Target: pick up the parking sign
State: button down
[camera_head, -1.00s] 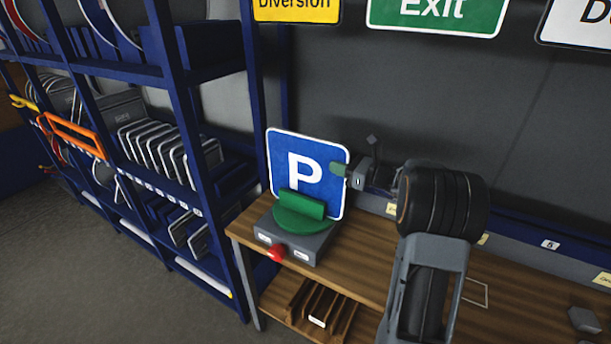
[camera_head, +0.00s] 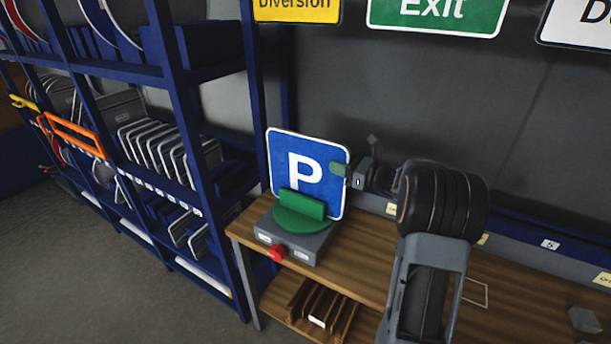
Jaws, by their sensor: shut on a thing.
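The parking sign (camera_head: 305,166) is a blue square plate with a white P and white border. It stands upright in the green holder (camera_head: 302,206) on a grey box at the left end of the wooden bench. My gripper (camera_head: 341,170) reaches in from the right and is shut on the sign's right edge. One green finger pad shows in front of the sign; the other finger is hidden behind it. My dark arm covers part of the bench.
A red button (camera_head: 276,253) is on the grey box (camera_head: 300,246). The blue shelf rack (camera_head: 190,110) with stored signs stands close on the left. An Exit sign (camera_head: 436,14) hangs on the wall above.

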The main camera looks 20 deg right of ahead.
aim_at(340, 143)
jog(key=shift+r, duration=0.2)
notch_tip(340, 143, up, 10)
jog(key=shift+f+b, duration=0.1)
jog(key=shift+b, duration=0.35)
dwell(0.6)
